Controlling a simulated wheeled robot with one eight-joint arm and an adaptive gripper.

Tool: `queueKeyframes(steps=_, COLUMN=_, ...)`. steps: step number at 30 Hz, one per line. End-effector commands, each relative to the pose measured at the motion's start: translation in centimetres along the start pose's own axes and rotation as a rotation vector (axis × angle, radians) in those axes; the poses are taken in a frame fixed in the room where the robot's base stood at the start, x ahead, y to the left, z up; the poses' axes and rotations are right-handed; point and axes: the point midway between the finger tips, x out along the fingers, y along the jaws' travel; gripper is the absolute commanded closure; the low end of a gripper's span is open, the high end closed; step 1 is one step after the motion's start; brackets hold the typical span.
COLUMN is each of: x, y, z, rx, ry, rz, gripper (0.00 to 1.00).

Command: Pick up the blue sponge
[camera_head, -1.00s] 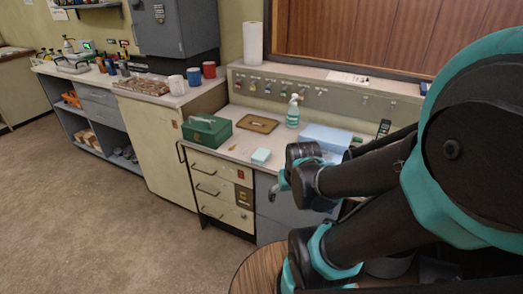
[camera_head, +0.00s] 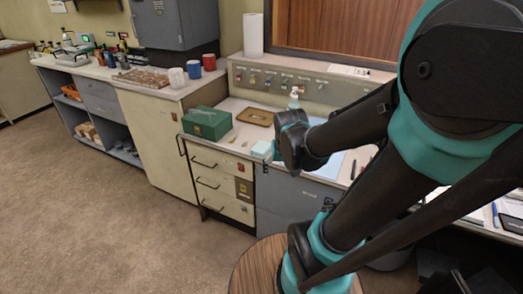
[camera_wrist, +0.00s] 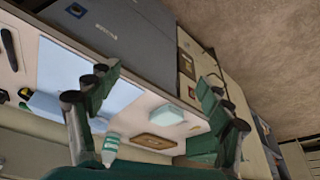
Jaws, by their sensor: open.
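The blue sponge is a small pale-blue block (camera_head: 261,148) on the pale counter, near its front edge. In the head view my gripper (camera_head: 277,152) is just right of it and partly overlaps it. In the wrist view the sponge (camera_wrist: 166,115) lies beyond and between the two spread fingers (camera_wrist: 157,98), below the picture's middle. My gripper is open and empty, and I see no contact with the sponge.
A green box (camera_head: 206,123) and a brown tray (camera_head: 255,117) stand behind and left of the sponge. A larger pale-blue flat item (camera_wrist: 88,72) lies beside the sponge. Drawers (camera_head: 222,185) are below.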

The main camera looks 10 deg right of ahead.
Motion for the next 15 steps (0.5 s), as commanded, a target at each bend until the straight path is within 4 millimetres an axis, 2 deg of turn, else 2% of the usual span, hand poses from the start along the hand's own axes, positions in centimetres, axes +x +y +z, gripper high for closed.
queueKeyframes(steps=1, x=-0.4, y=-1.1, z=-2.8, rx=0.037, ry=-0.005, rz=0.016, gripper=0.21)
queueKeyframes(steps=6, x=-1.4, y=-4.9, z=-11.1, rx=0.217, ry=-0.002, rz=0.092, gripper=0.21)
queueKeyframes(steps=10, x=-1.9, y=-7.9, z=-15.8, rx=0.335, ry=0.017, rz=0.139, gripper=0.21)
queueKeyframes(steps=12, x=-2.1, y=-9.2, z=-17.5, rx=0.384, ry=0.028, rz=0.158, gripper=0.21)
queueKeyframes(steps=15, x=-2.2, y=-10.4, z=-19.1, rx=0.431, ry=0.041, rz=0.174, gripper=0.21)
